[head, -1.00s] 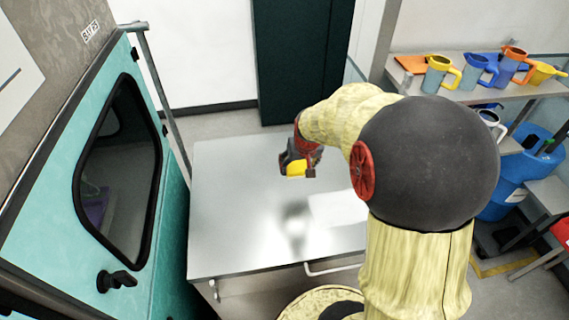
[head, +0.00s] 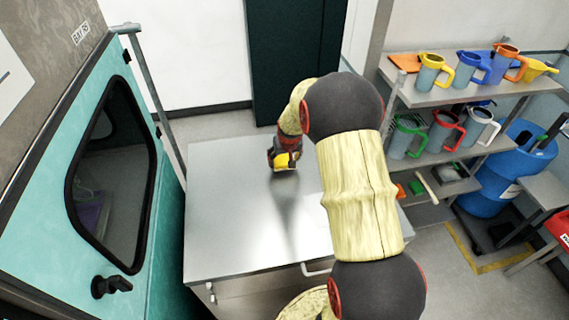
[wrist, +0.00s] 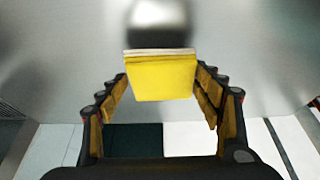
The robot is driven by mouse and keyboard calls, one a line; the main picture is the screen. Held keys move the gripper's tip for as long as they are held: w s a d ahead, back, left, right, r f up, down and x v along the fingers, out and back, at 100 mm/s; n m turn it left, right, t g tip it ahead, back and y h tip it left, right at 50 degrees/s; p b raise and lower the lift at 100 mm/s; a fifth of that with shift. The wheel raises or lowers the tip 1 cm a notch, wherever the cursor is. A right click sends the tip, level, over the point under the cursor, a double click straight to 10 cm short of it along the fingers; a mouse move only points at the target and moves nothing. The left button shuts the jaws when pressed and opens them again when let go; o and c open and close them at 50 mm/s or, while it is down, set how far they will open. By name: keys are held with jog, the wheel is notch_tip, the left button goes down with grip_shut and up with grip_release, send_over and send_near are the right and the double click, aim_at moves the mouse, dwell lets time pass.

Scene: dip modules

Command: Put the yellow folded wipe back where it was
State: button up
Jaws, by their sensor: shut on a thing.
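The yellow folded wipe (wrist: 162,80) is a flat, layered yellow block with paler edges, between the fingers in the wrist view. My gripper (wrist: 163,88) is shut on it. In the head view my gripper (head: 286,163) is over the back part of the steel table (head: 230,225), and the wipe (head: 282,160) shows as a small yellow patch. The wipe appears held above the tabletop, with a dark shadow or reflection beyond it.
A teal cabinet with a dark window (head: 108,170) stands at the left. A shelf rack (head: 440,95) with several coloured jugs and a blue drum (head: 500,175) are at the right. The visible left part of the table is clear; my arm covers its right part.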

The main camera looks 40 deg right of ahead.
jog(key=shift+f, duration=1.1)
jog(key=shift+f, duration=0.2)
jog(key=o, duration=1.1)
